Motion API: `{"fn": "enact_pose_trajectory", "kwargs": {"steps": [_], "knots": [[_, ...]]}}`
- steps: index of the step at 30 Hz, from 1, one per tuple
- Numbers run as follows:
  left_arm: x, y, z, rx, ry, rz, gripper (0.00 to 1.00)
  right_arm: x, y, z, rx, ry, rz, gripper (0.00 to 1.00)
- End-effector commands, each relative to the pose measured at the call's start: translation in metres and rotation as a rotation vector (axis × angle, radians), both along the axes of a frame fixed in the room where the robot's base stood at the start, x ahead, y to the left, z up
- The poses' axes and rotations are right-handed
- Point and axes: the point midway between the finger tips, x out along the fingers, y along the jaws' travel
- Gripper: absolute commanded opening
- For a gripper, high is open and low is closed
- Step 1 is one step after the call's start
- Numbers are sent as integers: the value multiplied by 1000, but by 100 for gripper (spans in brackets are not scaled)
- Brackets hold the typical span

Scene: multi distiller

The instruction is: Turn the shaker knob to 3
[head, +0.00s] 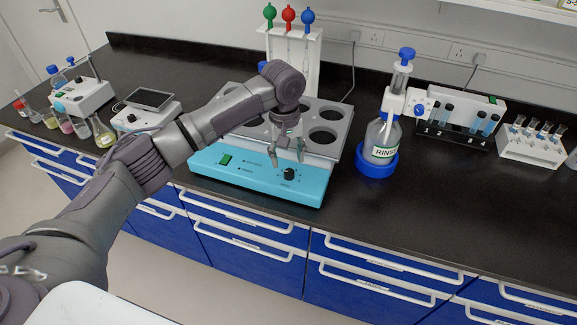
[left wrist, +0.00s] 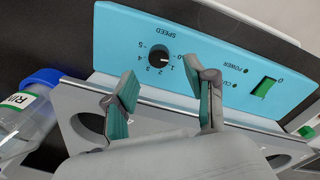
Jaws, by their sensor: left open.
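The shaker (head: 230,165) has a light blue front panel and a grey top plate with round holes. Its black shaker knob (head: 289,174) is on the right part of the panel. In the left wrist view the knob (left wrist: 158,61) is ringed by a printed scale under the word SPEED. Its white mark appears to point to the low end, near 0 and 1. My right gripper is not in view.
A green switch (head: 225,160) sits on the panel's left. A rinse bottle (head: 381,140) in a blue base stands right of the shaker. A balance (head: 145,112) is to the left, and a pipette stand (head: 293,60) is behind. The counter's front right is clear.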

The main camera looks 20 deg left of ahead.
Motion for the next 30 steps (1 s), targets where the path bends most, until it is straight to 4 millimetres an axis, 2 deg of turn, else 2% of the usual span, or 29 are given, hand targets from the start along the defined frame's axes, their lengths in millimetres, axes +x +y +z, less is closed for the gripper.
{"fn": "enact_pose_trajectory", "kwargs": {"steps": [3,9,20,23,30], "knots": [[0,-1,-22,1,2,0,55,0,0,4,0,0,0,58],[1,-2,-45,0,0,0,55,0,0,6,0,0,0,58],[1,-2,-51,1,-1,-1,55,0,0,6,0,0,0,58],[1,-2,-51,0,-1,-1,42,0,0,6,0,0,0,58],[1,-2,-51,1,-1,-1,2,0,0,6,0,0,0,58]]}}
